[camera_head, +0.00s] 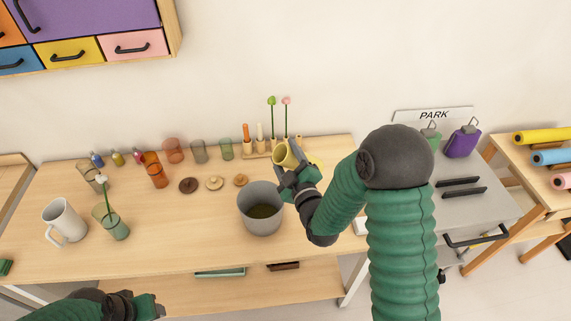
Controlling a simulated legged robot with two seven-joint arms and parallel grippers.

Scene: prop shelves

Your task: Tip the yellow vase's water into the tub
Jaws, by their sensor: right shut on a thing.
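The yellow vase (284,157) is in my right gripper (291,179), above the back right of the tub. The grey tub (260,222) stands on the table below and to the left of the gripper. Its inside bottom looks dark olive; I cannot tell whether that is water. No stream of water shows. My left gripper (150,307) is low at the lower left, away from the tub, and its jaws are unclear.
A white mug (66,221) and a green glass with a white flower (116,228) stand at the left. Several coloured glasses and bottles line the back. Three round lids (214,183) lie left of the tub. A flower rack (258,152) stands behind. A grey cabinet (480,205) is at right.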

